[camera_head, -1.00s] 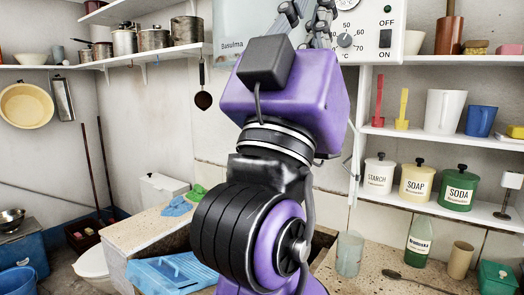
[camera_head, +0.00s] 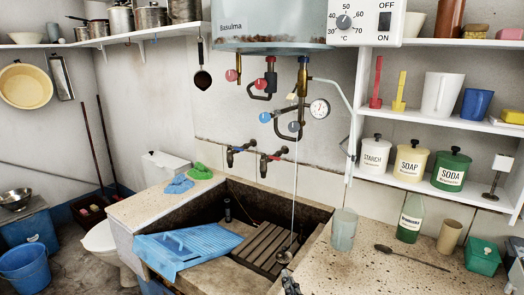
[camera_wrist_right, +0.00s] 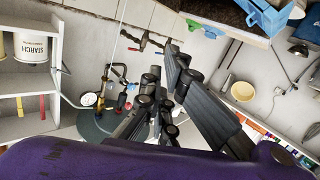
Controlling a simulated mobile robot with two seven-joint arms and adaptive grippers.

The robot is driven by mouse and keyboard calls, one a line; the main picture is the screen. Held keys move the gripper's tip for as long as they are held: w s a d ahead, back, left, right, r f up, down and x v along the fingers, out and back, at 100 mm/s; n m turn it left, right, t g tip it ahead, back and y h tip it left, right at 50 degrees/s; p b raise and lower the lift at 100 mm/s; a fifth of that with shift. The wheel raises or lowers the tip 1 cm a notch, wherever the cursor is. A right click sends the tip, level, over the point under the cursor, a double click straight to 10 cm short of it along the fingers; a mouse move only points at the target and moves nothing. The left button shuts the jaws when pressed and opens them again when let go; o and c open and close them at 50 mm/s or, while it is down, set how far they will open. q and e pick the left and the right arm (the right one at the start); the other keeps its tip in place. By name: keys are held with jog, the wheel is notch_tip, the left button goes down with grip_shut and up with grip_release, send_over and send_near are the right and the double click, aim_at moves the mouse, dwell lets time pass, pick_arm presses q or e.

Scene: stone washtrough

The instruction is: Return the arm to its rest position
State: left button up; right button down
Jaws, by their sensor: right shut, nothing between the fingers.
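My right gripper (camera_head: 289,284) shows only as a small dark piece at the bottom edge of the head view, in front of the trough. In the right wrist view my right gripper (camera_wrist_right: 166,75) shows large, with its dark fingers shut and nothing held. My purple arm fills the bottom of that view. My left gripper is in neither view.
The stone trough (camera_head: 117,214) holds a slatted wooden rack (camera_head: 266,246), and a blue washboard (camera_head: 187,246) lies across its left part. A glass (camera_head: 344,229), a green bottle (camera_head: 410,218) and a spoon (camera_head: 412,258) are on the right counter. Taps and the boiler (camera_head: 270,28) hang above.

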jog(key=s+d+f+m+g+h+p, duration=0.15)
jog(key=s+d+f, duration=0.25)
jog(key=s+f, duration=0.55)
jog(key=s+d+f+m+g, duration=0.1)
jog(key=s+d+f+g, duration=0.25)
jog(key=s+f, duration=0.55)
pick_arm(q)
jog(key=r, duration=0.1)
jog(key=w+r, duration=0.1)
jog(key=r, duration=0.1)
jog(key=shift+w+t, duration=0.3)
pick_arm(e)
jog(key=s+d+f+g, duration=0.1)
jog(key=s+f, duration=0.3)
jog(key=s, duration=0.4)
jog(key=s+d+f+g+h, duration=0.1)
jog(key=s+d+f, duration=0.3)
jog(key=s, duration=0.4)
jog(key=shift+f+m+g, duration=0.35)
jog(key=shift+g, duration=0.15)
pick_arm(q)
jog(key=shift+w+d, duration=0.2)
pick_arm(e)
jog(key=shift+d, duration=0.1)
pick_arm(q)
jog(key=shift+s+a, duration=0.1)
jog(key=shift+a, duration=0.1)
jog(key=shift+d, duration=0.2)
